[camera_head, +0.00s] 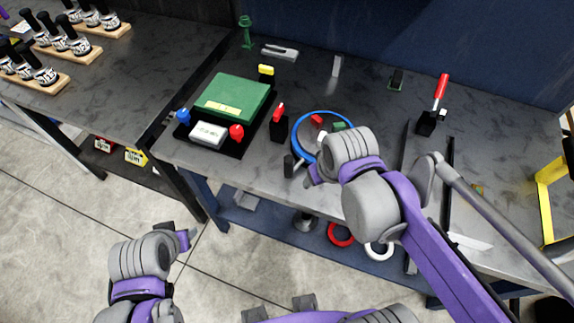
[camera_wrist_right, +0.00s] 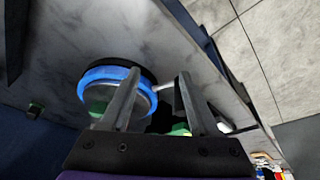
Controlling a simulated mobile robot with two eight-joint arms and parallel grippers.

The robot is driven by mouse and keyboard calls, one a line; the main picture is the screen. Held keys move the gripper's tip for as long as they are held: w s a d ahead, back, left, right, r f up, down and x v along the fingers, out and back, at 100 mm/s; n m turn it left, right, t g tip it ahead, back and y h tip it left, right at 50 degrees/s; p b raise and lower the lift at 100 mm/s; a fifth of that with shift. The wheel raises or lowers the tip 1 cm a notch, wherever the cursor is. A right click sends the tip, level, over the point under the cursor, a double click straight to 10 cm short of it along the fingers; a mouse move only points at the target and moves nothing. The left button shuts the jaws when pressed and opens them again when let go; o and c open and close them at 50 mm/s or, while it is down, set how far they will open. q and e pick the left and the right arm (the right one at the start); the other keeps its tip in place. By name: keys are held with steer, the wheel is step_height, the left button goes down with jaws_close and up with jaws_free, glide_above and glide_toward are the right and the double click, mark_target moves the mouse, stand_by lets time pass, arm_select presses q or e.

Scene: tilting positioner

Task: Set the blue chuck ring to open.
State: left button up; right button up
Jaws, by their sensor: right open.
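The blue chuck ring (camera_head: 296,140) lies on the grey bench around a disc with red and green blocks. It also shows in the right wrist view (camera_wrist_right: 104,73). A short pale lever ending in a black grip (camera_head: 289,166) sticks out from its near left side. My right gripper (camera_wrist_right: 158,76) is open, by the ring's near edge; the lever and dark grip appear between or just behind its fingers, and I cannot tell contact. In the head view my right wrist covers the ring's near right part. My left gripper (camera_head: 186,240) hangs over the floor, away from the bench; its opening is unclear.
Left of the ring stand a green-topped box (camera_head: 232,97) with blue and red knobs and a small red-topped switch (camera_head: 278,113). A red-handled lever (camera_head: 440,92) stands at the right. Red (camera_head: 340,235) and white rings lie on the lower shelf.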

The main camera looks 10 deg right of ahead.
mark_target(289, 166)
steer(key=w+a+r+g, duration=0.1)
steer(key=w, duration=0.1)
steer(key=w+a+r+n+g, duration=0.1)
steer(key=w+a+r, duration=0.1)
steer(key=w, duration=0.1)
steer(key=w+a+r+n+g, duration=0.1)
steer(key=w+r, duration=0.1)
steer(key=shift+w+a+r, duration=0.15)
steer(key=shift+w+a, duration=0.05)
steer(key=shift+a, duration=0.2)
steer(key=shift+w+a+r+g+p, duration=0.15)
steer(key=shift+w+a+g+p, duration=0.15)
steer(key=shift+w+a, duration=0.1)
step_height(289, 166, down, 11)
steer(key=shift+d+r+b, duration=0.1)
steer(key=shift+r+b, duration=0.05)
steer(key=shift+b, duration=0.2)
steer(key=shift+c, duration=0.2)
jaws_close()
stand_by(0.3)
